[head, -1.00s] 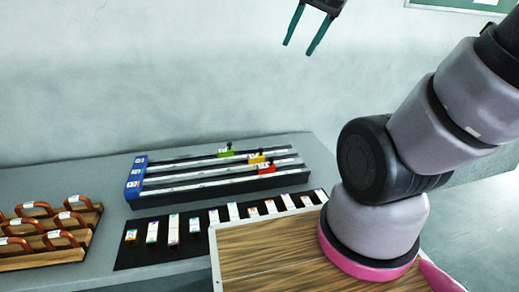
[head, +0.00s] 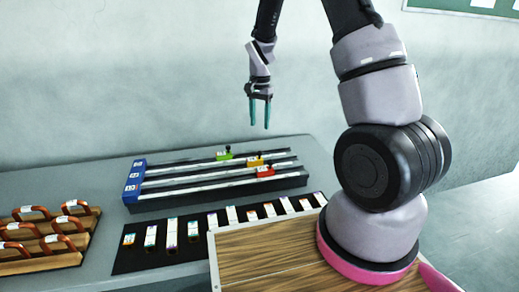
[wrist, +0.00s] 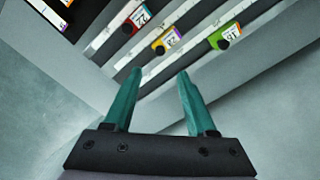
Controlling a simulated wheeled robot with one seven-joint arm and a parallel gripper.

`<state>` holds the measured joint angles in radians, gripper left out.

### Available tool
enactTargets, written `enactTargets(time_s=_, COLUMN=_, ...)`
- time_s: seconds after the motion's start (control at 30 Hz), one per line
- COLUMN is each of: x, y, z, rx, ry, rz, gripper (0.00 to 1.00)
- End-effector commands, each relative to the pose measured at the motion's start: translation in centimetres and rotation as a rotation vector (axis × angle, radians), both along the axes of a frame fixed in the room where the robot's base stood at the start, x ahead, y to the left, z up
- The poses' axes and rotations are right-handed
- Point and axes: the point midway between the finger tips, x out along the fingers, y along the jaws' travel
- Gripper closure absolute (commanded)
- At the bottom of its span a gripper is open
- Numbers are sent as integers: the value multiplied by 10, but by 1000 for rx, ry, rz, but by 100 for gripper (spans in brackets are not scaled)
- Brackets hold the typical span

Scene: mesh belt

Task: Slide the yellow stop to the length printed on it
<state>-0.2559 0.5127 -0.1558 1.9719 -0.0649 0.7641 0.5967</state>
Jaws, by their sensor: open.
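The yellow stop (head: 256,161) sits on the middle rail of the three-rail measuring block (head: 215,185), towards its right part. In the wrist view the yellow stop (wrist: 166,41) shows a printed label and a dark knob, ahead of the fingers. The green stop (head: 225,155) is on the back rail and the red stop (head: 265,171) on the front rail. My gripper (head: 259,126) points down above the block's back side, open and empty, apart from every stop. In the wrist view my gripper's (wrist: 155,90) teal fingers are spread.
A blue end piece (head: 135,181) with labels closes the rails' left end. A black mat (head: 128,260) with several labelled strips lies in front. A wooden rack (head: 50,258) with orange handles stands at the left. A wall rises behind the table.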

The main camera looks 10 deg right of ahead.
Motion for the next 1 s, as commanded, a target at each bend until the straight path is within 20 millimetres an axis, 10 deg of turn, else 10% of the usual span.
enactTargets(time_s=0.7, x=1, y=0, z=-105, rx=-6, ry=11, rz=-6, gripper=43)
enactTargets(time_s=1.0, x=2, y=1, z=-116, rx=-6, ry=8, rz=-5, gripper=43)
